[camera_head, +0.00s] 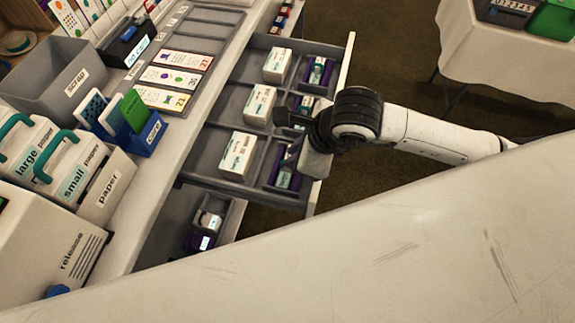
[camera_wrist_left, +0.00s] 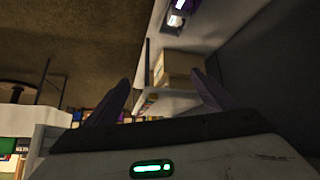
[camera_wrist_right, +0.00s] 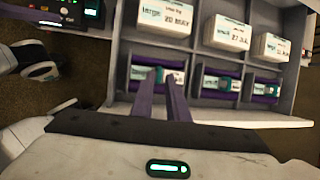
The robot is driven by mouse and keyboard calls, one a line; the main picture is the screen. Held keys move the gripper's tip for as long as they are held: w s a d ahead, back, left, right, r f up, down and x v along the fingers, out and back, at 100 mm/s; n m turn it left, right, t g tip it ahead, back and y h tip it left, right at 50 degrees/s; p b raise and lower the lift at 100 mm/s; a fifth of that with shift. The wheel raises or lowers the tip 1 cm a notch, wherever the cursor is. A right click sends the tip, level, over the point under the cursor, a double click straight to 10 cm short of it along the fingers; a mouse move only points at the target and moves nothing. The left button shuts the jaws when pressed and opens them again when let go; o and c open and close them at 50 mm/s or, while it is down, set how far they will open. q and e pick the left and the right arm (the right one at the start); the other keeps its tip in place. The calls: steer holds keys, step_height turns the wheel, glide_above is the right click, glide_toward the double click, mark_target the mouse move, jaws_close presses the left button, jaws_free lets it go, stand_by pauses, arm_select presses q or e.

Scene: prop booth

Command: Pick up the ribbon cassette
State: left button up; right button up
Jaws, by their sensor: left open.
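My right gripper (camera_head: 290,160) reaches down into the front row of the open drawer (camera_head: 208,148). In the right wrist view its purple fingers (camera_wrist_right: 163,76) are close together, with the teal part of a ribbon cassette (camera_wrist_right: 143,73) between the tips. That cassette is purple with a white label and lies in the leftmost front compartment there. In the head view it shows partly under the gripper (camera_head: 284,180). Two similar cassettes lie in the neighbouring compartments (camera_wrist_right: 222,83) (camera_wrist_right: 265,91). My left gripper (camera_wrist_left: 160,95) is open and empty; it is not in the head view.
White cartons (camera_head: 237,153) stand in the drawer's back row, behind the cassettes. Another open compartment (camera_head: 208,215) below holds more boxes. The counter carries a grey scrap bin (camera_head: 60,78), a blue card holder (camera_head: 142,140) and paper boxes (camera_head: 85,175). A covered table (camera_head: 480,60) stands at the upper right.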

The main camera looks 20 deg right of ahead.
mark_target(290, 170)
steer(key=x, duration=0.3)
steer(key=shift+s+d+f, duration=0.1)
steer(key=shift+d+f, duration=0.1)
steer(key=shift+f, duration=0.35)
steer(key=shift+a+f, duration=0.15)
steer(key=shift+f, duration=0.2)
arm_select(q)
steer(key=shift+w+r, duration=0.85)
steer(key=shift+r, duration=0.05)
arm_select(e)
steer(key=shift+c, duration=0.3)
jaws_close()
arm_select(q)
steer(key=shift+s+f, duration=0.15)
steer(key=shift+s, duration=0.05)
steer(key=shift+s+f, duration=0.1)
steer(key=shift+s, duration=0.05)
arm_select(e)
steer(key=shift+r, duration=0.1)
arm_select(q)
steer(key=shift+f, duration=0.15)
arm_select(e)
step_height(290, 170, up, 10)
